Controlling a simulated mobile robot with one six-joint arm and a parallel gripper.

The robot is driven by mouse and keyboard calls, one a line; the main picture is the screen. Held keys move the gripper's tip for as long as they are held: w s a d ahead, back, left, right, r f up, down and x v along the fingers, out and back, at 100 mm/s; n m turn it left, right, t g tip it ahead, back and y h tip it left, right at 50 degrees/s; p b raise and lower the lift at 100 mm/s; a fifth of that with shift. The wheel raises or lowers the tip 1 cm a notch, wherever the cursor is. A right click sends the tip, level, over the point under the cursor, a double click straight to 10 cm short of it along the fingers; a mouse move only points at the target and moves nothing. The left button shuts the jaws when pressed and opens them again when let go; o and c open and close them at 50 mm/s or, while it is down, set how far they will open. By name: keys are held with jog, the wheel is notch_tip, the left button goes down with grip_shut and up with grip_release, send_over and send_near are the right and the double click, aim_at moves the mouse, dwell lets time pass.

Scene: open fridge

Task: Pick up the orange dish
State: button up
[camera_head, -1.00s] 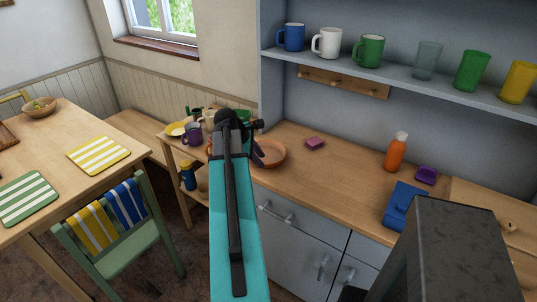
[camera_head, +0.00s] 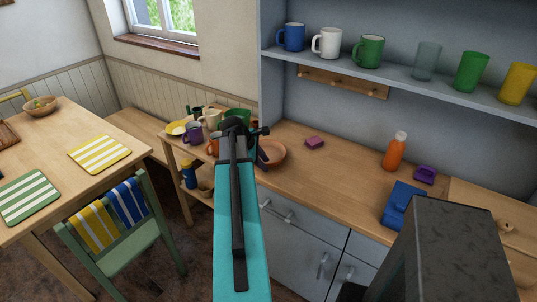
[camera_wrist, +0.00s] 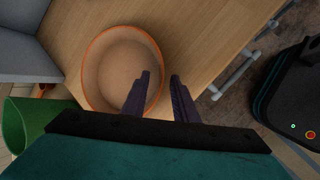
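The orange dish (camera_head: 272,154) is a round, shallow bowl on the wooden counter, near its left end. In the head view my arm hides its left part. In the wrist view the orange dish (camera_wrist: 103,72) shows with its inside empty. My gripper (camera_wrist: 160,78) is open, with a gap between its two dark fingers. The left finger overlaps the dish's right rim in the picture, and the right finger is outside the rim over the counter. I cannot tell whether the fingers touch the dish. In the head view my gripper (camera_head: 260,160) is mostly hidden by the arm.
A pink sponge (camera_head: 315,143), an orange bottle (camera_head: 395,151) and a blue container (camera_head: 403,205) are on the counter. A low side table holds a purple mug (camera_head: 193,133). Drawer handles (camera_wrist: 235,78) stick out at the counter front.

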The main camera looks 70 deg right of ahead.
jog(key=shift+c, duration=0.4)
grip_shut()
dwell(0.9)
